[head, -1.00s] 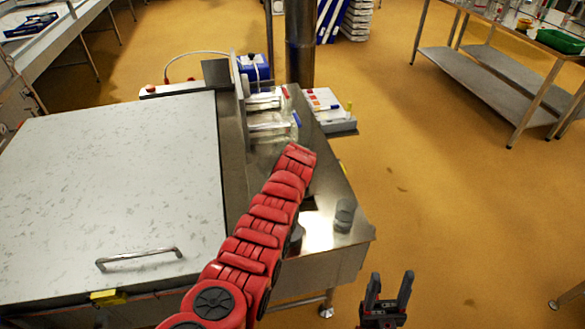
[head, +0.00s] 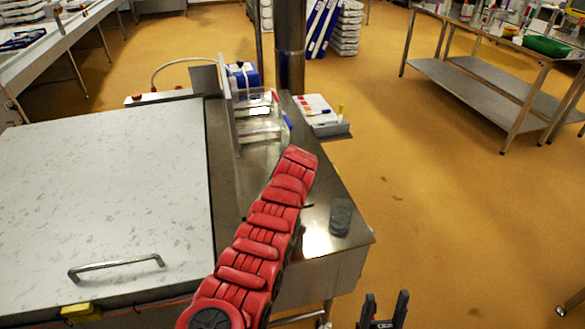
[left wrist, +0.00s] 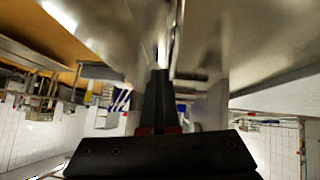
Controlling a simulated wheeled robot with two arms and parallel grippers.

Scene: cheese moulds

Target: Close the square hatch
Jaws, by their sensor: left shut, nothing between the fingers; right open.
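The square hatch (head: 110,190) is a large pale, speckled lid at the left of the head view. It lies nearly flat, with a metal bar handle (head: 117,267) near its front edge. I cannot tell whether it sits fully down. My red left arm reaches up right of the lid, and its gripper is hidden in the head view. In the left wrist view my left gripper (left wrist: 160,75) is shut and empty, pointing at blurred metal surfaces; contact cannot be told. My right gripper (head: 384,302) is open and empty at the bottom edge, well right of the hatch.
A steel worktop (head: 318,185) lies right of the hatch, with a small dark grey cylinder (head: 341,217), a clear rack and a blue device (head: 243,77) behind. A yellow piece (head: 80,311) sits under the lid's front edge.

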